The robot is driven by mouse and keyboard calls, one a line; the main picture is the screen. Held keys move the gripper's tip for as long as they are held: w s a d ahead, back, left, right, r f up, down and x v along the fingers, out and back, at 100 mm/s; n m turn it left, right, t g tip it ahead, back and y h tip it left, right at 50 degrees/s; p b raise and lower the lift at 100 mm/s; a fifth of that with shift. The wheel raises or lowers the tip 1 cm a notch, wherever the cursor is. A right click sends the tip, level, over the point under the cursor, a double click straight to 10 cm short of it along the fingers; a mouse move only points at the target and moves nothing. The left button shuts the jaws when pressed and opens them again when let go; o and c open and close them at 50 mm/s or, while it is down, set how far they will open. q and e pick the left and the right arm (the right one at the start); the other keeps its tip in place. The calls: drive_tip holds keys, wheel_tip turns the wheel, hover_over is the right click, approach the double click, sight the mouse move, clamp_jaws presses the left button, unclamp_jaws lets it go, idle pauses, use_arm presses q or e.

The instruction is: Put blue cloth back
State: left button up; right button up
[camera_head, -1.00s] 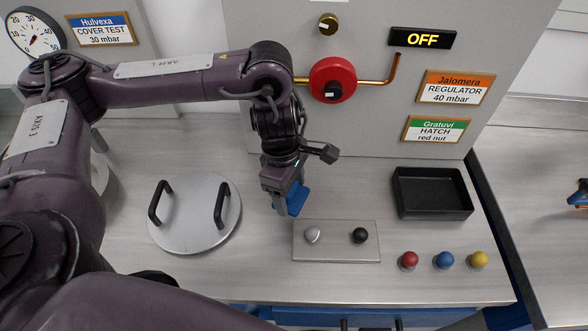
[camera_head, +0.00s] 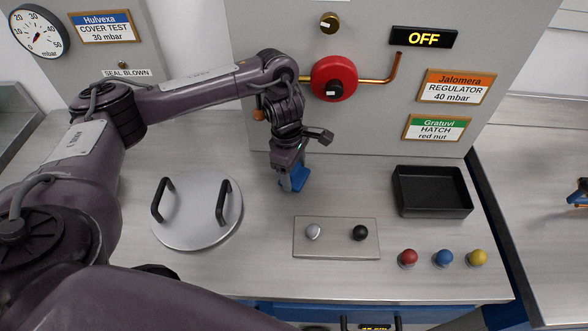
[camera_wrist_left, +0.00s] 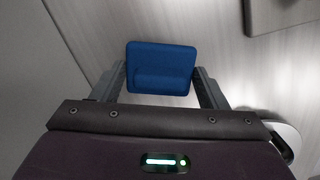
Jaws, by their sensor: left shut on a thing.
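The blue cloth (camera_head: 296,179) is a small blue piece beneath my left gripper (camera_head: 292,184), behind the small plate with two knobs. In the left wrist view the blue cloth (camera_wrist_left: 160,68) lies between the two fingers of the left gripper (camera_wrist_left: 160,84), which is shut on it. It is at or close above the grey worktop; I cannot tell whether it touches. My right gripper does not show in these views.
A round lid (camera_head: 197,211) with two black handles lies at left. The knob plate (camera_head: 336,251) is in front of the gripper. A black tray (camera_head: 432,212) stands at right, behind red, blue and yellow knobs (camera_head: 445,258). A panel with a red wheel (camera_head: 334,66) rises behind.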

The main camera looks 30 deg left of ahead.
use_arm(q)
drive_tip(key=shift+w+a+f, duration=0.1)
drive_tip(key=shift+w+f, duration=0.15)
drive_tip(key=shift+f, duration=0.05)
drive_tip(key=shift+f, duration=0.2)
drive_tip(key=o, duration=0.9)
drive_tip(key=shift+o, duration=0.2)
